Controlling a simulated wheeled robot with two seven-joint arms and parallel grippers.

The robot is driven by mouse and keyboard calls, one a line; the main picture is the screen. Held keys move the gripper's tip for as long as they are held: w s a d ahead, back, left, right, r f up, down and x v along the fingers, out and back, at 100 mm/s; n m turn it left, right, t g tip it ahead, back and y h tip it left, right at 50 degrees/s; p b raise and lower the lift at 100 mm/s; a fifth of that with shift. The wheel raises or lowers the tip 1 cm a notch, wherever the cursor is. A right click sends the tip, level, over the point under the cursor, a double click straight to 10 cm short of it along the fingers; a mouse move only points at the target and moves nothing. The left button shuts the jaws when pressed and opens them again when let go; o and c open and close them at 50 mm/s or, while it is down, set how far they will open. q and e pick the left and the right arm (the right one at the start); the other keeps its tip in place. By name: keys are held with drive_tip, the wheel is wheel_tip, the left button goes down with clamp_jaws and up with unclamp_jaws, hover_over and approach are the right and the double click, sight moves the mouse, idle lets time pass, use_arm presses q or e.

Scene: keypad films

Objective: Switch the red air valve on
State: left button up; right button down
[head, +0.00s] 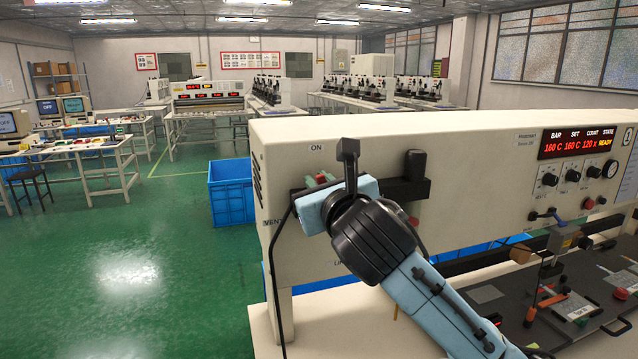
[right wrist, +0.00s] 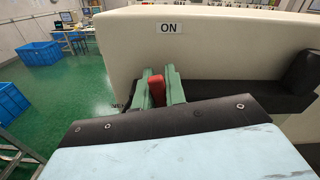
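The red air valve (right wrist: 157,93) is at the left end of the machine's front. Its red handle shows between the two green fingers of my right gripper (right wrist: 160,88), just below and a little left of the ON label (right wrist: 168,28). The fingers look closed on the handle from both sides. In the head view my right gripper (head: 322,183) is at the valve under the ON sign (head: 316,147), and my wrist hides most of the valve. A VENT label (head: 273,222) shows at the left. My left gripper is not in view.
The machine's cream housing (head: 480,190) fills the right, with a red display (head: 578,142) reading READY. A black block (head: 408,180) sticks out right of the valve. A dark cable hangs at the left. A blue crate (head: 230,192) stands on the green floor behind.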

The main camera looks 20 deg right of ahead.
drive_tip(key=shift+d+r+m+p, duration=0.2)
drive_tip(key=shift+d+m+p, duration=0.15)
drive_tip(key=shift+m+p, duration=0.7)
drive_tip(key=shift+d+f+m+p, duration=0.2)
drive_tip(key=shift+m+p, duration=0.15)
drive_tip(key=shift+p, duration=0.3)
drive_tip(key=c, duration=1.4)
unclamp_jaws()
drive_tip(key=shift+c, duration=0.2)
